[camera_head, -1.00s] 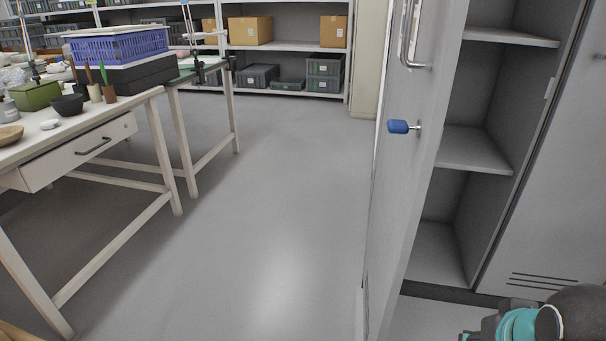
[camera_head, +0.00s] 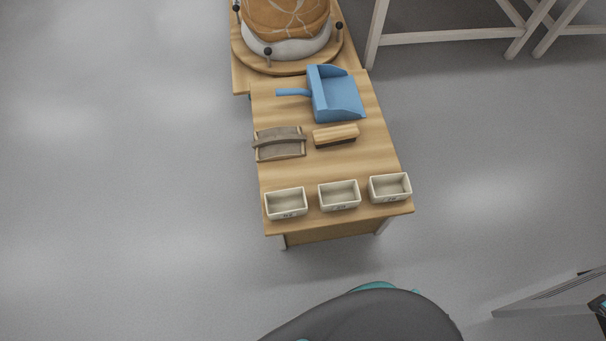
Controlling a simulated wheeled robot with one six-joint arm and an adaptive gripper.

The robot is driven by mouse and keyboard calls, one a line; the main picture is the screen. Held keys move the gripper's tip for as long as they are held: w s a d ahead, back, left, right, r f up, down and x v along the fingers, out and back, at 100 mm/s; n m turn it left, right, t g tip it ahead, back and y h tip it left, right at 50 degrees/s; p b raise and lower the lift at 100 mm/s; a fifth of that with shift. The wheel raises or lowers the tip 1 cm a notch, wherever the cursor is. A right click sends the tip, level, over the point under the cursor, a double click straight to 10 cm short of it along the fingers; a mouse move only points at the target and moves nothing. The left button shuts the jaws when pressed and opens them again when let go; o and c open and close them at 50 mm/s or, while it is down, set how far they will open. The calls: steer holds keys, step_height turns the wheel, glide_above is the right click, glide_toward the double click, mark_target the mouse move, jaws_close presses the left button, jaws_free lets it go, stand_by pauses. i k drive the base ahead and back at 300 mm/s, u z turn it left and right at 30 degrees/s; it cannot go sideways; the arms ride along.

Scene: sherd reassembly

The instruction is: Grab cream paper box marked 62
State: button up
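Three small open cream boxes stand in a row along the near edge of a wooden table: a left box (camera_head: 287,208), a middle box (camera_head: 339,200) and a right box (camera_head: 390,190). The marks are too small and blurred to read surely, so I cannot tell which box is marked 62. The boxes look empty and stand apart from each other. My gripper is not clearly in view; a dark part of my arm shows at the bottom, in front of the table.
The wooden table (camera_head: 370,150) also bears a blue dustpan (camera_head: 335,95), a brush (camera_head: 336,135) and a grey-brown curved tool (camera_head: 280,143). Behind, a mended orange vessel (camera_head: 285,15) sits on a round board (camera_head: 285,65). Grey floor (camera_head: 130,170) is clear on the left.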

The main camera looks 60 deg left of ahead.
mark_target(290, 202)
steer(key=u, duration=1.1)
steer(key=k, duration=0.7)
steer(key=u, duration=0.75)
